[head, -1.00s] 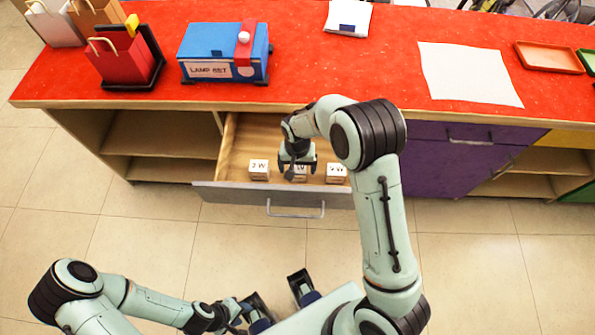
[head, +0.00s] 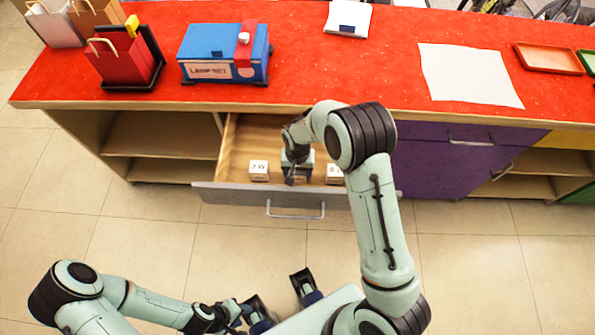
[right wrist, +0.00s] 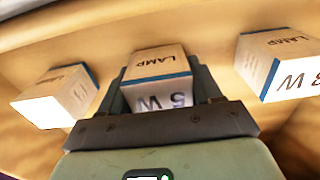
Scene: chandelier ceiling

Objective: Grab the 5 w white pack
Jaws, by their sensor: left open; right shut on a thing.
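A white pack (right wrist: 158,72) with "LAMP" on top, a blue edge band and "5 W" on its front sits between the fingers of my right gripper (head: 297,172). My right gripper is shut on it, inside the open drawer (head: 240,135). In the head view the gripper mostly hides this pack. A white pack (head: 259,170) stands apart to its left and another (head: 335,174) to its right, partly behind my arm; the right one seems to read "3 W" in the right wrist view (right wrist: 281,68). My left gripper (head: 280,303) is open and empty over the floor.
The red counter (head: 340,80) above the drawer holds a blue lamp-set box (head: 215,48), a red bag (head: 118,62), a white sheet (head: 468,75) and an orange tray (head: 547,57). The drawer front (head: 235,194) stands out over clear tiled floor.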

